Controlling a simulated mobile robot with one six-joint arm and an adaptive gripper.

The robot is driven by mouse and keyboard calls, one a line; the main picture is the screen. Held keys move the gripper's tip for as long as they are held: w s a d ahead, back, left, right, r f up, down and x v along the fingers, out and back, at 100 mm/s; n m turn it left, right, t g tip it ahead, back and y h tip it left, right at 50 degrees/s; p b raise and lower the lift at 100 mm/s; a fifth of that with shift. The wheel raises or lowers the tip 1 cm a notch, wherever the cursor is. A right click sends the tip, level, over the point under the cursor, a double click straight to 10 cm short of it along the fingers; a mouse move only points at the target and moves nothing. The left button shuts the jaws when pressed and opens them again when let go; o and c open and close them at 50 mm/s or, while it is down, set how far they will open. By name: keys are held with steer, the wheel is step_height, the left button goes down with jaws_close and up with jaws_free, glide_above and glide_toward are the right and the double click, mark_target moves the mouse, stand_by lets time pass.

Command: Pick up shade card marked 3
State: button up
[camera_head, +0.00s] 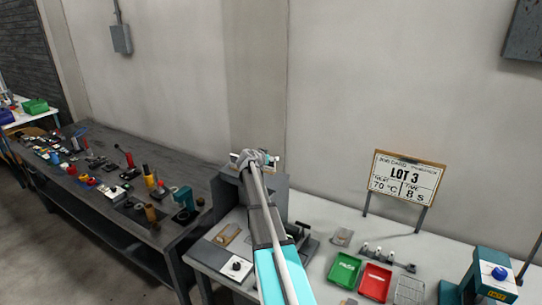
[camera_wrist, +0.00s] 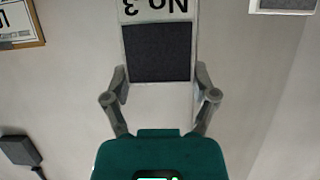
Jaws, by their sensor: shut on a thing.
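The shade card (camera_wrist: 157,52) is held between the fingers of my gripper (camera_wrist: 160,78) in the wrist view. It is white with a large dark grey swatch, and its printed "No 3" reads upside down at the top edge of the picture. The fingers sit at its left and right edges, and its far end is cut off by the frame. In the head view my gripper (camera_head: 255,158) is above the grey box-like stand on the bench. The card cannot be made out clearly there.
A job card board (camera_head: 405,183) marked LOT 3 stands at the back right. A green tray (camera_head: 344,270) and a red tray (camera_head: 375,281) lie on the light bench. A teal machine (camera_head: 488,281) is at right. A dark bench (camera_head: 100,190) at left is crowded with small tools.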

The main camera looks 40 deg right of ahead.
steer(key=s+a+r+p, duration=0.5)
steer(key=s+r+p, duration=0.1)
steer(key=s, duration=0.5)
steer(key=shift+a+r+p, duration=0.15)
steer(key=shift+r+p, duration=0.25)
steer(key=shift+r, duration=0.5)
steer(key=shift+f, duration=0.15)
